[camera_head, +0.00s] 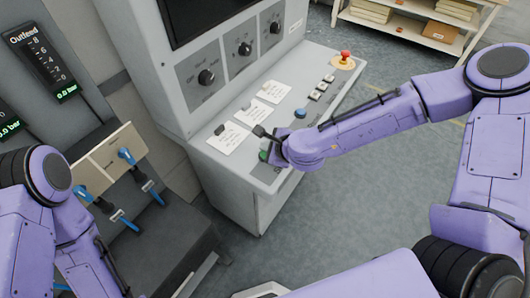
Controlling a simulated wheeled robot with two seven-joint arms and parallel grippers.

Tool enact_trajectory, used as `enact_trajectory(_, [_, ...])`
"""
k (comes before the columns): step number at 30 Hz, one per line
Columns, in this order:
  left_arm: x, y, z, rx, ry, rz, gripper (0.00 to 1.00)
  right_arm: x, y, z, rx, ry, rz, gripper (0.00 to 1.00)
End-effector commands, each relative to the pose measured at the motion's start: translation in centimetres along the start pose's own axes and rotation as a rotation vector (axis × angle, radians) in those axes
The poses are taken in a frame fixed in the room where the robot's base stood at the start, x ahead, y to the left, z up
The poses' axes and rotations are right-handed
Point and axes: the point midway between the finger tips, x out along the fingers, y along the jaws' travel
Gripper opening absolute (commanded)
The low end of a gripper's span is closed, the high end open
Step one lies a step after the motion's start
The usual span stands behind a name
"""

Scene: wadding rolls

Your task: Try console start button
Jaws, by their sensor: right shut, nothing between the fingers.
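The grey console (190,112) stands at the centre with a sloping shelf of controls. A green button (263,155) sits near the shelf's front left end, partly hidden by my right gripper and wrist. A blue button (300,113) lies farther right along the shelf. My right gripper (261,133) is shut and empty, its dark fingers over the shelf close to the green button. I cannot tell whether it touches anything. My left arm shows at the lower left, but its gripper is out of view.
White cards (228,137) lie on the shelf. Small switches (322,87) and a red mushroom button (345,57) are farther right. Dials (206,77) are on the upright panel. Blue-handled valves (126,155) and an Outfeed gauge (40,62) are left. Shelving (400,28) stands behind; floor at right is clear.

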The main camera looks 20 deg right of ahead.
Motion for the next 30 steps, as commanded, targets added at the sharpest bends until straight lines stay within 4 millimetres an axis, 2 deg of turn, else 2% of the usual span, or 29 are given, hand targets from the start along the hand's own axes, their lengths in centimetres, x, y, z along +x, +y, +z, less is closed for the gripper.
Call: enact_trajectory(30, [0.78,0.07,0.32,0.000,0.000,0.000,0.45,0.67,0.49,-0.49,0.000,0.000,0.000,0.00])
